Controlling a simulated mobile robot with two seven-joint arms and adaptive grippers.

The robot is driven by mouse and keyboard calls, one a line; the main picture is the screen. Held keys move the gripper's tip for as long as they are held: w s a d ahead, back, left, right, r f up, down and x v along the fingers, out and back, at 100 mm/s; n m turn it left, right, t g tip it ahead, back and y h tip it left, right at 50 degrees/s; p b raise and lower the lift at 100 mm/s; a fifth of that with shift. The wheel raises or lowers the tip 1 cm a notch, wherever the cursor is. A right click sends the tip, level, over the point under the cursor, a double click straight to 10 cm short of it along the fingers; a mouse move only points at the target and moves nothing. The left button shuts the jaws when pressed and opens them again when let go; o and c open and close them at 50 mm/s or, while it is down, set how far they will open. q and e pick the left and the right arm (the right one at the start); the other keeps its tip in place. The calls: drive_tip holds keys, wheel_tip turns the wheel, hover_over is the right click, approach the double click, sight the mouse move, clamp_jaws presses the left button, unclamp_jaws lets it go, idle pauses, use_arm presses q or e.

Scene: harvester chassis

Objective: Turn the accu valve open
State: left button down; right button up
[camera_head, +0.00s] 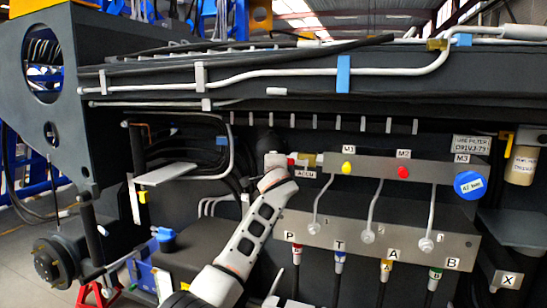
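The accu valve (308,159) is a small brass-coloured fitting with a red part, at the left end of the upper grey manifold bar, just above a label reading ACCU (305,174). My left arm rises from the bottom of the picture, left of the middle. The end of my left gripper (275,170) is just left of the valve and close to its red part. I cannot tell whether it touches. The gripper is seen edge-on, so its opening does not show. The valve's left side is partly hidden behind it. My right gripper is not identifiable in view.
The manifold bar (380,168) carries a yellow knob (347,168), a red knob (403,172) and a blue cap (468,184). Bent pipes run down to a lower grey block (400,240) with hoses below. A grey plate (165,174) juts out at the left.

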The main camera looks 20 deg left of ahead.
use_arm(q)
drive_tip(key=shift+f, duration=0.2)
drive_tip(key=c, duration=1.9)
unclamp_jaws()
drive_tip(key=shift+r, duration=0.1)
drive_tip(key=v, duration=1.2)
drive_tip(key=shift+a, duration=0.1)
